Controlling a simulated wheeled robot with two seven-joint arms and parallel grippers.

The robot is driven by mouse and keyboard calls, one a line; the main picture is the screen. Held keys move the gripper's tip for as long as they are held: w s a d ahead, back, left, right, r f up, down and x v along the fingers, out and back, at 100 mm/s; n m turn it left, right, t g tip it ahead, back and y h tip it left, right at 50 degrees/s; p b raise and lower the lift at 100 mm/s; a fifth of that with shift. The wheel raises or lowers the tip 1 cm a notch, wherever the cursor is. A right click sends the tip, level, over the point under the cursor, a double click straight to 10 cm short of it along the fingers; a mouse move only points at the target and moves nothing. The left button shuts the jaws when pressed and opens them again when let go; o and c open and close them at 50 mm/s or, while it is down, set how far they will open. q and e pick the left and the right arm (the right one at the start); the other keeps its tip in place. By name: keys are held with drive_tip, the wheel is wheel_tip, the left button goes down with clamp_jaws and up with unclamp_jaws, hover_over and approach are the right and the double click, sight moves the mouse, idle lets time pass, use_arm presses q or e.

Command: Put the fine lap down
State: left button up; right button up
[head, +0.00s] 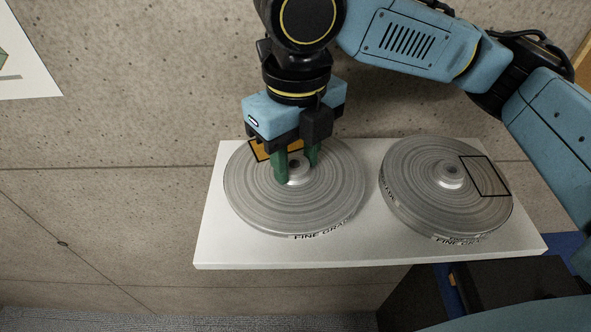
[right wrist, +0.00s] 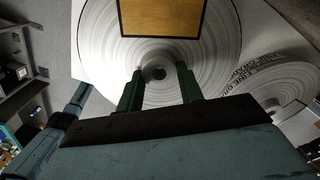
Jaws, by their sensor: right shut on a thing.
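A grey grooved lap (head: 335,200) lies over the left part of a white board (head: 300,255). Its rim lettering starts "FINE GRA" and it bears a black-edged orange-brown square (head: 259,151). My right gripper (head: 297,171) points down with its green fingers shut on this lap's central hub. The right wrist view shows the same lap (right wrist: 105,45), with the fingers on either side of the hub. I cannot tell whether the lap touches the board. A second lap (head: 410,180) lies on the right part, also lettered "FINE GRA", with a black-outlined grey square. My left gripper is not in view.
The two laps lie side by side with a narrow gap between them. The board's front strip is bare. A speckled grey wall or panel surface (head: 130,130) fills the left. A pale sheet (head: 25,60) shows at the upper left.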

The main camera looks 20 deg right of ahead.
sight(296, 176)
drive_tip(key=shift+f, duration=1.8)
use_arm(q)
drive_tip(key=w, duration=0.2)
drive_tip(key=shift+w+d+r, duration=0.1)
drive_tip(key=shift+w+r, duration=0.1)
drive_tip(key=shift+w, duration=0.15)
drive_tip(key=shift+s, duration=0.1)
use_arm(e)
drive_tip(key=o, duration=1.1)
drive_tip(key=shift+f, duration=0.15)
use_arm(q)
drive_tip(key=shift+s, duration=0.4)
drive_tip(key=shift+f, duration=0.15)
use_arm(e)
wheel_tip(296, 176, up, 12)
drive_tip(key=shift+r, duration=0.2)
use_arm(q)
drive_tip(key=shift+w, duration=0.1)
